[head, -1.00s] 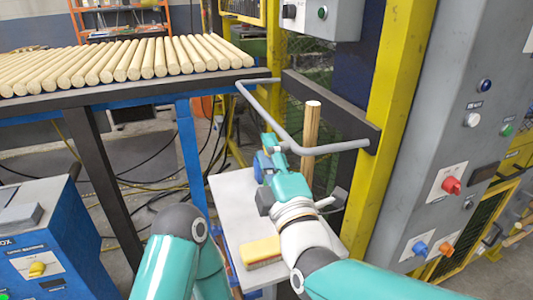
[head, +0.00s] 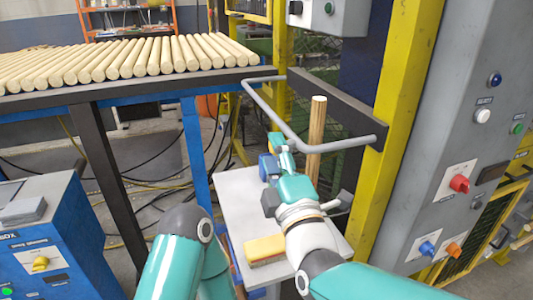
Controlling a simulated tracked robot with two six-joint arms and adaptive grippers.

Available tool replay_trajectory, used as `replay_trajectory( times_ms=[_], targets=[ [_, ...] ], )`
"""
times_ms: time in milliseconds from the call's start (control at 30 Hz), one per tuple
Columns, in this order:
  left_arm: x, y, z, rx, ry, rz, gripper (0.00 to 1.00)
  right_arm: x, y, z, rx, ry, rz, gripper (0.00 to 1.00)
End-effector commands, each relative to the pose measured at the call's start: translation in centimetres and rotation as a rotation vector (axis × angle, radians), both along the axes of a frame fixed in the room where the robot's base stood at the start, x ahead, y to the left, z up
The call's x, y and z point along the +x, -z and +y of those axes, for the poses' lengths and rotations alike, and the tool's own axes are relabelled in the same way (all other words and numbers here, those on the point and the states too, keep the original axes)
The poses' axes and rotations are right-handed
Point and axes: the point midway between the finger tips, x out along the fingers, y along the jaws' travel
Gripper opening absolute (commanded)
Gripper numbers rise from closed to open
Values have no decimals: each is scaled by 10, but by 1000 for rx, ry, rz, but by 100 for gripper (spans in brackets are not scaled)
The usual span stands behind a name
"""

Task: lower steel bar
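The steel bar (head: 273,113) is a grey, bent U-shaped bar. It stands out from a dark beam beside the yellow post, and its near leg ends at the beam's right end. My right gripper (head: 279,142) reaches up from below to the front part of the bar, near its bend. My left gripper is out of view; only teal and dark links of my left arm show at the bottom.
A wooden rod (head: 316,135) stands upright behind the bar. Below is a pale table (head: 232,197) with a yellow sponge-like block (head: 265,248). A rack of wooden rods (head: 130,58) is at left, a blue cabinet (head: 50,240) lower left, a grey control cabinet (head: 450,130) right.

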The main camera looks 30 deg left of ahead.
Motion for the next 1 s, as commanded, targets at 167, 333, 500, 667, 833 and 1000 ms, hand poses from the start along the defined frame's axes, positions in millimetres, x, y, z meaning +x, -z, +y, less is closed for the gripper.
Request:
replay_trajectory(
  times_ms=[167, 333, 500, 667, 833, 1000],
  targets=[
    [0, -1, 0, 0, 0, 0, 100, -4, 4, -4, -4, -1, 4, 45],
    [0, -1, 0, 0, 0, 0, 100, -20, 9, -18, -4, -2, 3, 45],
    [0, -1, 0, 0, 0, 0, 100, -43, 16, -40, -2, -2, 2, 45],
    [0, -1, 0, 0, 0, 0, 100, -65, 24, -60, -2, -2, 1, 45],
    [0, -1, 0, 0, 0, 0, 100, -80, 29, -74, -1, -1, 0, 45],
    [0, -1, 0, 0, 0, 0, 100, -85, 31, -79, 1, -1, 0, 45]
  ],
)
